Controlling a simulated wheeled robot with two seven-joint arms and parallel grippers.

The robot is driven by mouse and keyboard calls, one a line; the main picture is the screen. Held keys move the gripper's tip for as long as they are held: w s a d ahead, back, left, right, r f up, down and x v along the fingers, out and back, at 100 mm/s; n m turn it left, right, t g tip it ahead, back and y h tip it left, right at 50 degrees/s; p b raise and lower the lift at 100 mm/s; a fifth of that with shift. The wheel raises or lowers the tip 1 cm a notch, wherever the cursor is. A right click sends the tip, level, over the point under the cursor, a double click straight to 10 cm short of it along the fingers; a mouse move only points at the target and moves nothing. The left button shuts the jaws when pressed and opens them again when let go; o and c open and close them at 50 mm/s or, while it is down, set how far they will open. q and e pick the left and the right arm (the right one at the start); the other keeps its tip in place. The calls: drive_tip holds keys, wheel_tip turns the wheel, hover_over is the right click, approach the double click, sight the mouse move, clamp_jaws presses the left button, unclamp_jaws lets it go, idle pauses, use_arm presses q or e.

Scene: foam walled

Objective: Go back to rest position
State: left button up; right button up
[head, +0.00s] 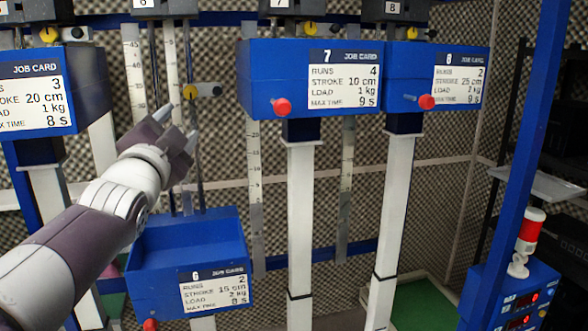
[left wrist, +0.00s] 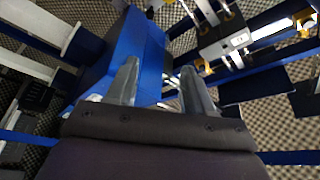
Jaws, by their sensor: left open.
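My left arm comes in from the left in the head view. Its gripper (head: 177,127) is raised in front of the vertical rulers, above the low blue box 6 (head: 185,246). The fingers are open and nothing shows between them. In the left wrist view the two grey fingers (left wrist: 160,88) stand apart, with a blue box (left wrist: 138,50) beyond them. I cannot tell whether the fingertips touch anything. My right gripper is not in view.
Blue box 7 (head: 262,75) and blue box 8 (head: 448,60) hang higher, each with a red knob. Another job-card box (head: 20,118) is at the far left. A blue post (head: 533,130) and a control box with a red lamp (head: 531,228) stand at the right.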

use_arm(q)
drive_tip(key=s+f+n+g, duration=0.2)
drive_tip(key=f+n+g, duration=0.1)
drive_tip(key=f, duration=0.7)
drive_tip(key=s+a+f+n+g+y, duration=0.1)
drive_tip(key=s+f+n+g, duration=0.2)
drive_tip(key=f, duration=0.6)
drive_tip(key=f+n+g, duration=0.3)
drive_tip(key=f+g, duration=0.1)
drive_tip(key=f, duration=0.6)
drive_tip(key=s+d+f+n+g, duration=0.2)
drive_tip(key=s+f+g, duration=0.7)
drive_tip(key=s+f, duration=0.9)
drive_tip(key=shift+s+f, duration=0.35)
drive_tip(key=shift+s, duration=0.15)
